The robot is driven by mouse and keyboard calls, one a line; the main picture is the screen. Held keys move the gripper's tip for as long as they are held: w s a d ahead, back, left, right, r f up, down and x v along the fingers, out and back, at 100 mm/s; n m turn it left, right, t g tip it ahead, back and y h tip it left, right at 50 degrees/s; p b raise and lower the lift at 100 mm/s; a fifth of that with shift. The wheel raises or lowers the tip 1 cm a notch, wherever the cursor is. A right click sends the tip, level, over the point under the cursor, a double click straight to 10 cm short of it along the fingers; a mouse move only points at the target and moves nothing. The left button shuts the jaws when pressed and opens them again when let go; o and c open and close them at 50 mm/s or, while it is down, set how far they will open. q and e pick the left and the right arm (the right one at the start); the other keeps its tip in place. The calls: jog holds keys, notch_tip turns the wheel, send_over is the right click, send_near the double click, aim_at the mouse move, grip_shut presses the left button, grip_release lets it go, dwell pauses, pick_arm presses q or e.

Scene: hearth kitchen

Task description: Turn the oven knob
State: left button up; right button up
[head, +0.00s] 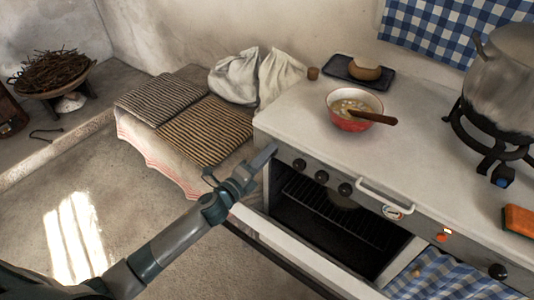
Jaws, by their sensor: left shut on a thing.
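The white oven (290,125) stands at the right, with a grey front panel below its top. Black knobs show on the panel: one (299,164) nearest my gripper, a second (321,176) and a third (345,189) to its right. My left gripper (268,154) reaches from the lower left to the left end of the panel, left of these knobs. It is shut on an oven knob there, which its fingers mostly hide. My right gripper is out of view.
The oven door (290,243) hangs open below the panel, close to my left arm. A red bowl (340,120) with a spoon, a dark tray (342,69) and a large pot (503,80) stand on top. Striped cushions (205,130) lie at the left.

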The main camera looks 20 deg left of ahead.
pick_arm(q)
jog(key=shift+n+p, duration=1.45)
jog(key=shift+n, duration=2.75)
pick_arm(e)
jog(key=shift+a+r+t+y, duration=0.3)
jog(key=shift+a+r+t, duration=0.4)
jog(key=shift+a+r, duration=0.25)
pick_arm(q)
jog(key=o, duration=1.1)
jog(key=shift+c, duration=0.2)
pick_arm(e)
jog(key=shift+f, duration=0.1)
pick_arm(q)
jog(key=b+v, duration=0.2)
jog(key=v, duration=1.5)
jog(key=shift+s+b, duration=0.15)
jog(key=shift+b, duration=0.25)
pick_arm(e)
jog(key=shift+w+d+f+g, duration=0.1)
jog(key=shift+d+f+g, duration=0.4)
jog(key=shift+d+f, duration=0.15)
